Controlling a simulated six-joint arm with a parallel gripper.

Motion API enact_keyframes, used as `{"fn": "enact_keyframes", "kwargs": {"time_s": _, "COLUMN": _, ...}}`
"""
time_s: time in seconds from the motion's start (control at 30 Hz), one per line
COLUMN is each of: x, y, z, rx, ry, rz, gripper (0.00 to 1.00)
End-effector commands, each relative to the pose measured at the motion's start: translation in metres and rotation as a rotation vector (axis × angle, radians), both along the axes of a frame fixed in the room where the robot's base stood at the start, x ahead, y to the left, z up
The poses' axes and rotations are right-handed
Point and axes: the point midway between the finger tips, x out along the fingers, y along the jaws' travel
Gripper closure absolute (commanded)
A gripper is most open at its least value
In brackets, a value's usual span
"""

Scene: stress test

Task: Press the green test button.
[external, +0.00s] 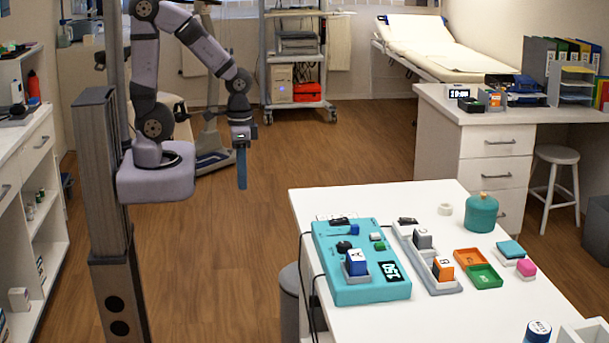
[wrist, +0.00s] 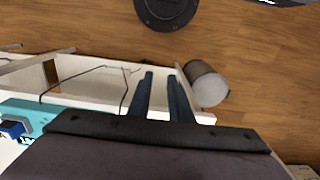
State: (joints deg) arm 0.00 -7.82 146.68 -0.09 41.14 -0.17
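The teal test panel (external: 335,291) lies on the white table (external: 455,325), with a small green part (external: 376,236) near its right side that looks like a button. A blue block (external: 356,263) and a dark display (external: 389,272) sit on the panel's near half. My gripper (external: 241,183) points down over the floor, left of the table and well apart from the panel. In the wrist view, my gripper (wrist: 161,76) shows two dark fingers with an empty gap between them. A corner of the teal panel (wrist: 35,112) shows at left there; the green part cannot be made out.
Right of the panel are a grey holder (external: 441,289) with several blocks, an orange tray (external: 468,257), a green tray (external: 485,277) and a teal jar (external: 482,212). Dark cables (wrist: 125,92) hang at the table edge. A grey bin (wrist: 208,88) stands beside it.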

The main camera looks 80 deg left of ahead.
Motion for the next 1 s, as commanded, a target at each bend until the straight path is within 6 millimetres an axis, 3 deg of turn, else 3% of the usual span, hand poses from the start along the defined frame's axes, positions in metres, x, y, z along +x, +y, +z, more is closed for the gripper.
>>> {"fn": "enact_keyframes", "kwargs": {"time_s": 0.07, "x": 0.0, "y": 0.0, "z": 0.0, "rx": 0.0, "ry": 0.0, "rz": 0.0, "gripper": 1.0}}
{"fn": "enact_keyframes", "kwargs": {"time_s": 1.0, "x": 0.0001, "y": 0.0, "z": 0.0001, "rx": 0.0, "ry": 0.0, "rz": 0.0, "gripper": 1.0}}
